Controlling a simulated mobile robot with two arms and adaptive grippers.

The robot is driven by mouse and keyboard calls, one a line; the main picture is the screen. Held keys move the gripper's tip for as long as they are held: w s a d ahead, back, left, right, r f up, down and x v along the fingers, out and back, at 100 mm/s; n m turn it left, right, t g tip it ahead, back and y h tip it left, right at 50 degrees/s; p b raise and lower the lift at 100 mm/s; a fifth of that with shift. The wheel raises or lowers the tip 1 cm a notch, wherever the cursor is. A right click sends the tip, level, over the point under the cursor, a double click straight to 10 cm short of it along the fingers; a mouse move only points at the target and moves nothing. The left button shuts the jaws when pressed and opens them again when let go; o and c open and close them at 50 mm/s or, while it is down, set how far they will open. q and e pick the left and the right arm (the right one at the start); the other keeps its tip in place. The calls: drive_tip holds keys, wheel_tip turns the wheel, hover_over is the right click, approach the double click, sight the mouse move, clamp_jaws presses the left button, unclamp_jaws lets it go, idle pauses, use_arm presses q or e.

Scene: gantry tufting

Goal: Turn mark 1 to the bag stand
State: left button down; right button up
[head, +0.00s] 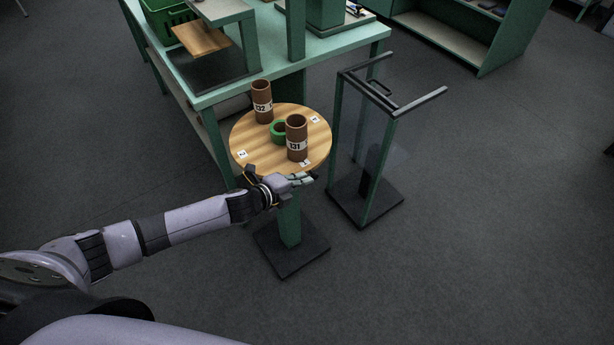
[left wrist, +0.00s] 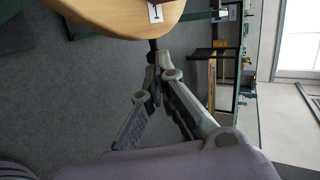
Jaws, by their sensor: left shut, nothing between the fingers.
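A round wooden turntable (head: 262,160) stands on a green post with a dark foot. Small white number marks lie near its rim. Mark 1 (head: 304,162) is at the front right of the rim, close to my gripper; a white mark also shows in the left wrist view (left wrist: 155,13). The bag stand (head: 366,160), a green and black frame, stands right of the turntable, apart from it. My left gripper (head: 308,179) is shut and empty at the front rim. In the left wrist view its fingers (left wrist: 154,60) converge beside the rim; contact is unclear.
Brown tubes labelled 132 (head: 262,103) and 131 (head: 297,138) stand upright on the turntable, around a green ring (head: 278,130). A green workbench (head: 330,47) with a crate (head: 165,18) stands behind. The floor in front and right is clear.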

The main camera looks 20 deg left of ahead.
use_arm(q)
drive_tip(key=shift+w+d+f, duration=0.2)
drive_tip(key=shift+w+d, duration=0.1)
drive_tip(key=shift+w, duration=0.2)
drive_tip(key=shift+w+d+f, duration=0.2)
drive_tip(key=shift+w+f, duration=0.15)
drive_tip(key=shift+w, duration=0.1)
use_arm(e)
drive_tip(key=shift+a+r, duration=0.15)
drive_tip(key=shift+a, duration=0.5)
use_arm(q)
drive_tip(key=shift+d, duration=0.15)
use_arm(e)
drive_tip(key=shift+d, duration=0.35)
